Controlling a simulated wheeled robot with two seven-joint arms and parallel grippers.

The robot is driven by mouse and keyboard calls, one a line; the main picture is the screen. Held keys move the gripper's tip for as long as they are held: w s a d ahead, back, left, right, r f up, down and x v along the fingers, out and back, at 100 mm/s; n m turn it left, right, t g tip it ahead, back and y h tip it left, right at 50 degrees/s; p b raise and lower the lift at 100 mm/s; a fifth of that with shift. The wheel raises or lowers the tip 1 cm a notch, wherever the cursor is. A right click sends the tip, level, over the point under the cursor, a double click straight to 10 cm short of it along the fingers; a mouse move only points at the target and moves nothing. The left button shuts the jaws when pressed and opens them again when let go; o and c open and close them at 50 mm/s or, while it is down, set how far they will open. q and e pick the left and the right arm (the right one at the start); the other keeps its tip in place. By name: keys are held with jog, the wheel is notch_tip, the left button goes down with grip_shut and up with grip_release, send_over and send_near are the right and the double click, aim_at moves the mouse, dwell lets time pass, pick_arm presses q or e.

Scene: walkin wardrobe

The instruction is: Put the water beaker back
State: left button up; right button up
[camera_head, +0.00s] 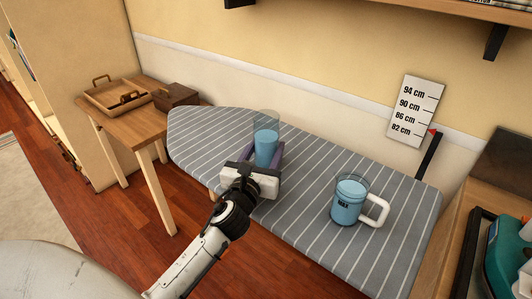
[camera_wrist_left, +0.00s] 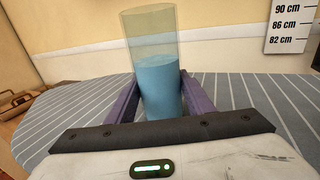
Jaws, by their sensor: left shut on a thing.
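The water beaker (camera_head: 266,143) is a clear, straight cylinder, about half full of blue water. It stands upright at the ironing board (camera_head: 310,215), toward the board's far left part. My left gripper (camera_head: 266,158) reaches in from the front and is shut on the beaker, one purple finger on each side. In the left wrist view the beaker (camera_wrist_left: 157,85) is between the two fingers (camera_wrist_left: 155,100). I cannot tell whether its base touches the board. My right gripper is not in view.
A jug (camera_head: 349,203) of blue water, marked MAX, with a white handle stands right on the board. A height scale (camera_head: 416,108) stands behind. A wooden table (camera_head: 150,125) at left holds a tray (camera_head: 112,97) and box (camera_head: 175,96). A teal iron (camera_head: 505,255) is at right.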

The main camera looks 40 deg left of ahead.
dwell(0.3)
pick_arm(q)
jog(key=shift+f, duration=0.15)
jog(key=o, duration=1.4)
jog(key=shift+s, duration=0.1)
jog(key=v, duration=1)
jog(key=shift+s+d+b, duration=0.1)
jog(key=shift+s+b, duration=0.2)
jog(key=shift+b, duration=0.1)
jog(key=shift+s+d, duration=0.2)
jog(key=shift+s, duration=0.4)
jog(key=shift+s, duration=0.1)
